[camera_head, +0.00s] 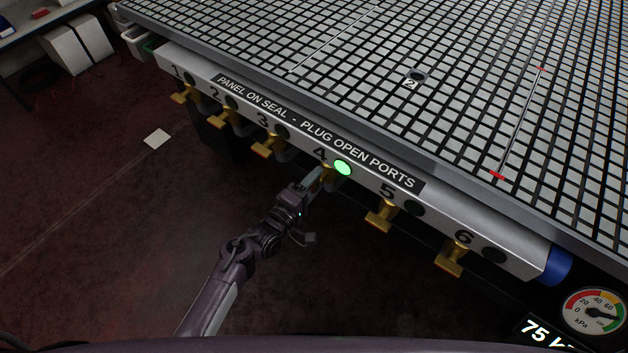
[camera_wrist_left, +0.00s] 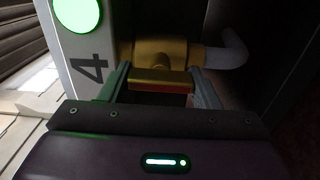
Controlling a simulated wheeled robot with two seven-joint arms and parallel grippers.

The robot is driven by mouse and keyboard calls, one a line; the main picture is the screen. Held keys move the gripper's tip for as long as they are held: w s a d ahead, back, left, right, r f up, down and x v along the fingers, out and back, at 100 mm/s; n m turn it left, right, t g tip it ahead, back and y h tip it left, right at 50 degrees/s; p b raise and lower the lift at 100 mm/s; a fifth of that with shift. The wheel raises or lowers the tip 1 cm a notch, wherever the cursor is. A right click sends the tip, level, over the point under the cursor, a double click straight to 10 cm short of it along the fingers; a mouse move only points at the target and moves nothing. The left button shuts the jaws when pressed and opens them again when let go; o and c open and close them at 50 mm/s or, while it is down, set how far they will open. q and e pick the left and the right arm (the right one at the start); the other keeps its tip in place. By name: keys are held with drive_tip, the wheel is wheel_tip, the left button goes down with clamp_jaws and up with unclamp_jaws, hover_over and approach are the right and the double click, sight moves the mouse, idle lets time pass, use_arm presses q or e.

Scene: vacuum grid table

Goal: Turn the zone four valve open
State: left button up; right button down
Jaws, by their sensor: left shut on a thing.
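The zone four valve is a brass valve with a brass handle (camera_wrist_left: 160,80), below the number 4 on the table's front rail (camera_head: 460,215). The green lamp (camera_head: 342,168) beside the 4 is lit, and it also shows in the left wrist view (camera_wrist_left: 77,12). My left gripper (camera_head: 318,182) reaches up to this valve from the front. In the left wrist view my left gripper (camera_wrist_left: 160,88) is shut on the handle, one finger at each end. In the head view the gripper partly hides the valve. My right gripper is not in view.
Other brass valves hang under the rail, with valve 3 (camera_head: 268,145) to the left and valve 5 (camera_head: 382,215) to the right. Their lamps are dark. A pressure gauge (camera_head: 595,311) and a display reading 75 (camera_head: 540,330) are at lower right. Open floor lies in front.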

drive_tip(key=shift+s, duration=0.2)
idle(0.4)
use_arm(q)
drive_tip(key=o, duration=1)
drive_tip(key=shift+s+a, duration=0.35)
drive_tip(key=shift+s, duration=0.1)
drive_tip(key=v, duration=0.6)
drive_tip(key=shift+s+a+p, duration=0.25)
drive_tip(key=shift+p, duration=0.05)
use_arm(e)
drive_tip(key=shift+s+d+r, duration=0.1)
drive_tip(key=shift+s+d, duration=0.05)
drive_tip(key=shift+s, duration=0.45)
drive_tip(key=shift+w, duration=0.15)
